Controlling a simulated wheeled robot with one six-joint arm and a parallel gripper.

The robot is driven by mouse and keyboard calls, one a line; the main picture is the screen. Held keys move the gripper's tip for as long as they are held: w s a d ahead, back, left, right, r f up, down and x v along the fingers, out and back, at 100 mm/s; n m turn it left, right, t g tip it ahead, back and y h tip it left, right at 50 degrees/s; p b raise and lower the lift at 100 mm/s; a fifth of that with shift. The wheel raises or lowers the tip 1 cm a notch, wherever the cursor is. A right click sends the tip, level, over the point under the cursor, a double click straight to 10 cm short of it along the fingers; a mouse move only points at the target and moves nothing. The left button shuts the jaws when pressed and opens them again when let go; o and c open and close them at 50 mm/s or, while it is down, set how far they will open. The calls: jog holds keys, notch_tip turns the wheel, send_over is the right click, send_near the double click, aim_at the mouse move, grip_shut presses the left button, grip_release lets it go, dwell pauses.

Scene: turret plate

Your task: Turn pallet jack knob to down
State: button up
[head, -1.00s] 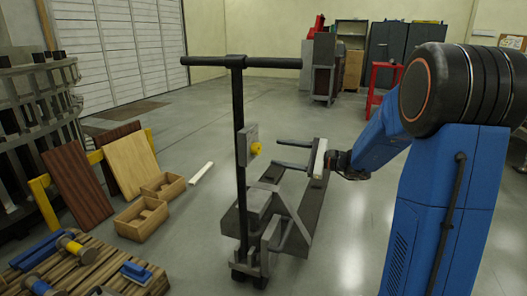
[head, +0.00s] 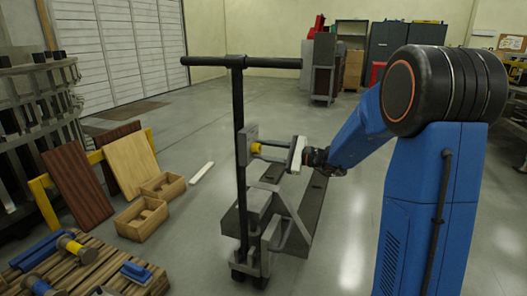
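The pallet jack (head: 240,110) stands upright in the middle of the head view, with a black T-shaped handle and grey forks. A grey plate (head: 250,131) on its post carries the yellow knob (head: 256,149). My gripper (head: 257,150) reaches in from the right, its two grey fingers around the knob, one above and one below. The finger gap is about as wide as the knob, so the gripper looks shut on it. The fingers partly cover the knob, and any markings on the plate are too small to read.
Wooden boxes (head: 142,218) and leaning boards (head: 132,165) stand on the floor at left. A wooden pallet (head: 95,268) with tools lies at the front left. Cabinets (head: 385,52) stand at the back. The floor around the jack is mostly clear.

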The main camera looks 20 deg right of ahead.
jog(key=c, duration=0.4)
